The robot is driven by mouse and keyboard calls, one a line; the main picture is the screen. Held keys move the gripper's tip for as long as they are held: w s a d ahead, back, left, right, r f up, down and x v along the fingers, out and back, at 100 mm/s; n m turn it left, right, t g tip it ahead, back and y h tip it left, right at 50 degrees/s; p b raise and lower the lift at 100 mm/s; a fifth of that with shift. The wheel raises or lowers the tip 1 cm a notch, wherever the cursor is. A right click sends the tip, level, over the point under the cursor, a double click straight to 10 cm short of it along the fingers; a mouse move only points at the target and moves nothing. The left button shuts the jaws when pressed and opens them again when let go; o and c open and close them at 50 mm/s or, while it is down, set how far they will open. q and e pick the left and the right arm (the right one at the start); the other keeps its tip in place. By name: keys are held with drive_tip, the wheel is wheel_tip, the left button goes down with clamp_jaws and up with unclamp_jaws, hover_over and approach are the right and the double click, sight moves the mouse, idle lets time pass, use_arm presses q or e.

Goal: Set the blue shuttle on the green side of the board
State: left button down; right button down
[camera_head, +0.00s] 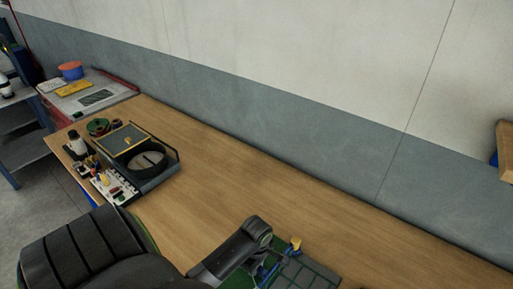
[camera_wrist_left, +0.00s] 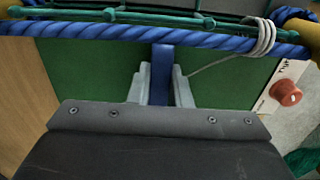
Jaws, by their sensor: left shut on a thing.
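In the left wrist view the blue shuttle (camera_wrist_left: 161,72) stands upright in the picture between the two pale fingers of my left gripper (camera_wrist_left: 160,88), which is shut on it. The green side of the board (camera_wrist_left: 85,75) spreads behind and on both sides of the fingers. Whether the shuttle touches the board I cannot tell. In the head view my left arm reaches to the bottom edge, over the green board (camera_head: 312,272); the gripper and shuttle are small and partly hidden there. My right gripper is not in view.
A thick blue rope (camera_wrist_left: 90,30) with green netting crosses beyond the fingers. A red knob (camera_wrist_left: 286,93) sits on a white panel at right. The wooden bench (camera_head: 215,165) is clear in the middle; a black tray (camera_head: 155,177) and small items stand at its left.

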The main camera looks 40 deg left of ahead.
use_arm(q)
drive_tip(key=shift+f, duration=0.1)
drive_tip(key=c, duration=1.3)
unclamp_jaws()
drive_tip(key=shift+c, duration=0.2)
drive_tip(key=shift+w+r, duration=0.1)
drive_tip(key=shift+r, duration=0.35)
wheel_tip(320, 180, up, 11)
drive_tip(key=shift+r, duration=0.2)
